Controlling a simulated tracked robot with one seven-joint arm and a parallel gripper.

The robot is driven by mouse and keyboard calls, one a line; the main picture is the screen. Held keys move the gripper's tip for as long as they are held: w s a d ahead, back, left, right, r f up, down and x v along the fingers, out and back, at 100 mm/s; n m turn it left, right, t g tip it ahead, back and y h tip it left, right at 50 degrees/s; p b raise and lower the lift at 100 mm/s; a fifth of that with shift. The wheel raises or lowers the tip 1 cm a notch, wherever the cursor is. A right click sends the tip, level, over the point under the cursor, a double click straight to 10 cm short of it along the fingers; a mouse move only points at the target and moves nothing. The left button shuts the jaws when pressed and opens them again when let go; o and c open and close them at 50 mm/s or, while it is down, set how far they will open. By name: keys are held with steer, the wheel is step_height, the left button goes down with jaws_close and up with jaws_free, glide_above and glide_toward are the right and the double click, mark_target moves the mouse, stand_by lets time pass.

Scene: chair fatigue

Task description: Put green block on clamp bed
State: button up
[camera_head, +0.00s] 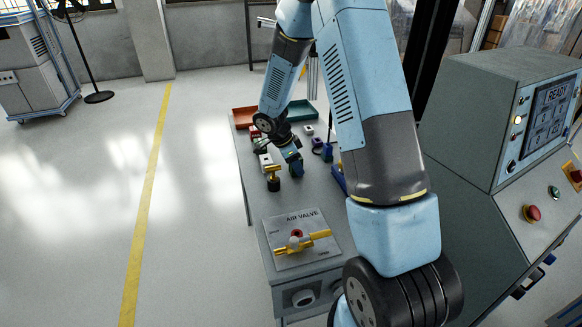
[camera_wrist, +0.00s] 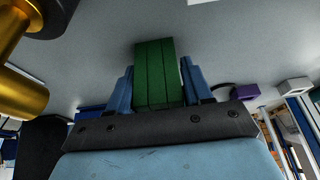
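The green block (camera_wrist: 154,75) stands between the two blue fingers of my gripper (camera_wrist: 158,88) in the wrist view and fills the gap, with a finger against each side. In the head view my gripper (camera_head: 292,165) is low over the workbench, and the green block shows only as a small green patch at the fingers. I cannot pick out a clamp bed for certain; my arm hides part of the bench.
A yellow T-handle on a dark base (camera_head: 273,178) stands close left of my gripper. An air valve panel (camera_head: 297,240) is at the bench's near end. A purple block (camera_wrist: 244,91) and a white block (camera_wrist: 295,86) lie to the right. Red (camera_head: 244,117) and green (camera_head: 302,109) trays are at the far end.

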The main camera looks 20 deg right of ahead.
jaws_close()
steer(key=shift+r, duration=0.1)
